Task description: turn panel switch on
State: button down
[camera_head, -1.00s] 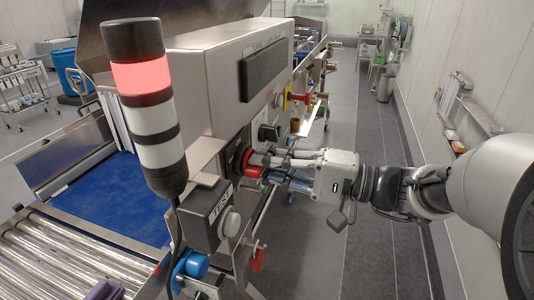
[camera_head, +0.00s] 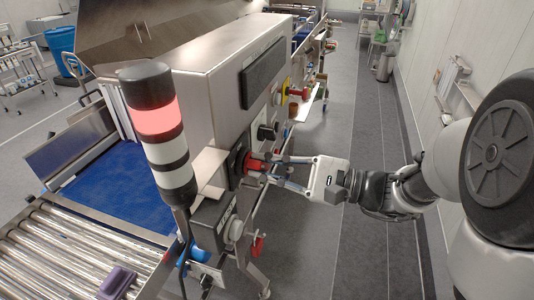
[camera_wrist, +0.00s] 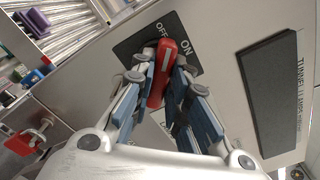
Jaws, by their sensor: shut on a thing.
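The panel switch is a red handle on a black plate (camera_wrist: 132,45) marked OFF and ON, on the side of the steel machine. In the wrist view the red handle (camera_wrist: 160,75) lies between my gripper's two blue-padded fingers, with its upper end near the OFF and ON lettering. My gripper (camera_wrist: 163,88) is shut on it. In the head view the gripper (camera_head: 258,164) reaches in from the right to the red handle (camera_head: 251,159), which the fingers partly hide. The exact setting is hard to tell.
A signal tower (camera_head: 160,125) with a lit red band stands left of the switch. Below are a round grey button (camera_head: 236,229) on a box and a blue knob (camera_head: 197,254). A dark screen (camera_head: 263,73) sits above. A clear floor aisle runs along the right.

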jog(key=m+p, duration=0.2)
jog(key=p, duration=0.1)
jog(key=m+p, duration=0.2)
jog(key=m, duration=0.1)
jog(key=shift+r+m+p, duration=0.2)
jog(key=shift+m+p, duration=0.1)
jog(key=shift+p, duration=0.1)
jog(key=m+p, duration=0.3)
jog(key=shift+f+m+p, duration=0.15)
jog(key=shift+m+p, duration=0.15)
jog(key=shift+p, duration=0.1)
jog(key=c, duration=1.6)
grip_release()
jog(key=shift+o, duration=0.2)
jog(key=v, duration=1.2)
